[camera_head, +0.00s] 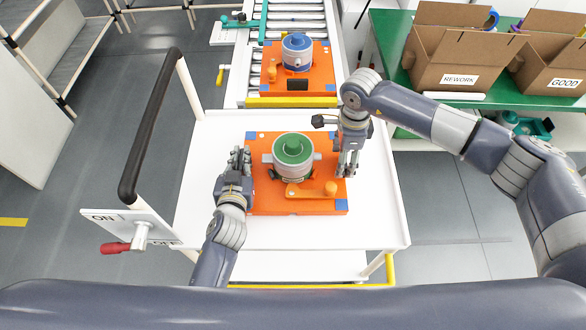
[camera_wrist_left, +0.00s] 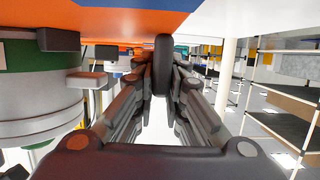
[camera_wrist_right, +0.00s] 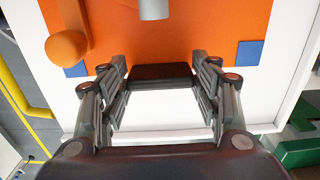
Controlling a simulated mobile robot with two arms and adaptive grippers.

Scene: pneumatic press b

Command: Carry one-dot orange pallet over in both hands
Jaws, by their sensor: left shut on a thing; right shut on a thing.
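An orange pallet (camera_head: 318,207) with blue corners is over the white cart top; I cannot tell whether it touches. It carries a grey round part with a green top (camera_head: 293,149) and an orange lever with a ball knob (camera_head: 330,188). Its dot marking is too small to read. My left gripper (camera_head: 238,160) is shut on the pallet's left side. My right gripper (camera_head: 347,170) is shut on its right side, where the right wrist view shows a black grip (camera_wrist_right: 160,76) between the fingers. In the left wrist view the fingers (camera_wrist_left: 163,75) point along the pallet's underside or edge.
A second orange pallet (camera_head: 324,82) with a blue-topped part stands on the roller conveyor (camera_head: 297,18) behind. The white cart (camera_head: 200,190) has a black handle (camera_head: 146,130) at left. Cardboard boxes marked REWORK (camera_head: 455,60) and GOOD (camera_head: 550,65) stand on a green table (camera_head: 388,40) at right.

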